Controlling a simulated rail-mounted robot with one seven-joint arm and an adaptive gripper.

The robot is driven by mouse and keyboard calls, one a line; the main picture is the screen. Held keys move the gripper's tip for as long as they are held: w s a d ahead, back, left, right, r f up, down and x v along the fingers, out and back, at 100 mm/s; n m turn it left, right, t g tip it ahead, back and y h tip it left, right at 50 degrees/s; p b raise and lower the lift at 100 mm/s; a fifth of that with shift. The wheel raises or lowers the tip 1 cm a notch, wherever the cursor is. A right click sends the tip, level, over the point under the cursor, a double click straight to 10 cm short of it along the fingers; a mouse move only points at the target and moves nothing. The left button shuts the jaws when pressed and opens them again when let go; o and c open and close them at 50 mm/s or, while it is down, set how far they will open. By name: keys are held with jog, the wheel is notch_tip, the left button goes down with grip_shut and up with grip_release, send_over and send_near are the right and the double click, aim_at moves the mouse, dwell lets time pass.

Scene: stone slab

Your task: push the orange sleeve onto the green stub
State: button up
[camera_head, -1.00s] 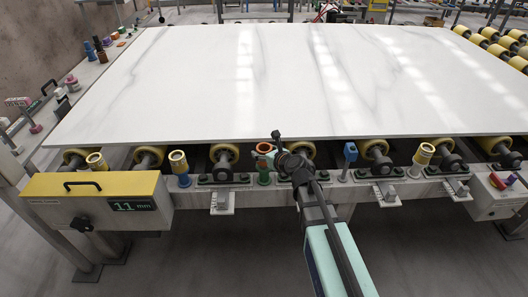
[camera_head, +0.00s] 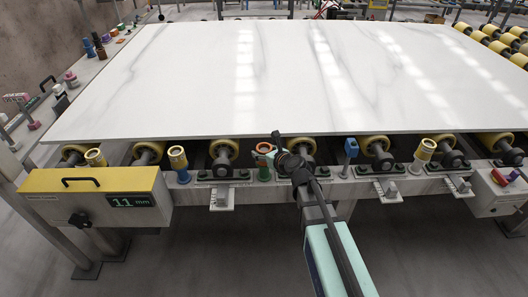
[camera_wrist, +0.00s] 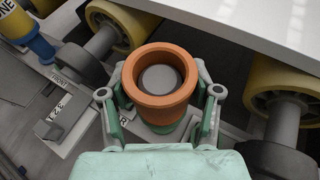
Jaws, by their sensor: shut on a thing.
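The orange sleeve (camera_wrist: 161,103) is a short open ring in the middle of the wrist view, and its rim also shows in the head view (camera_head: 263,147). The green stub (camera_head: 264,171) stands on the front rail, directly under the sleeve. In the wrist view only a little green shows below the sleeve, and a grey disc shows inside the ring. My gripper (camera_wrist: 161,98) has a finger on each side of the sleeve and is shut on it. How far the sleeve surrounds the stub is hard to tell.
A white marble slab (camera_head: 280,80) lies on yellow rollers (camera_head: 223,148) just behind the rail. A blue post with a yellow sleeve (camera_head: 179,163) stands left, and a blue-topped post (camera_head: 350,151) stands right. A yellow-topped box (camera_head: 90,181) is at the left.

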jog(key=shift+f, duration=0.15)
jog(key=o, duration=1.3)
jog(key=v, duration=0.7)
jog(key=shift+s+d, duration=0.15)
jog(key=shift+s, duration=0.1)
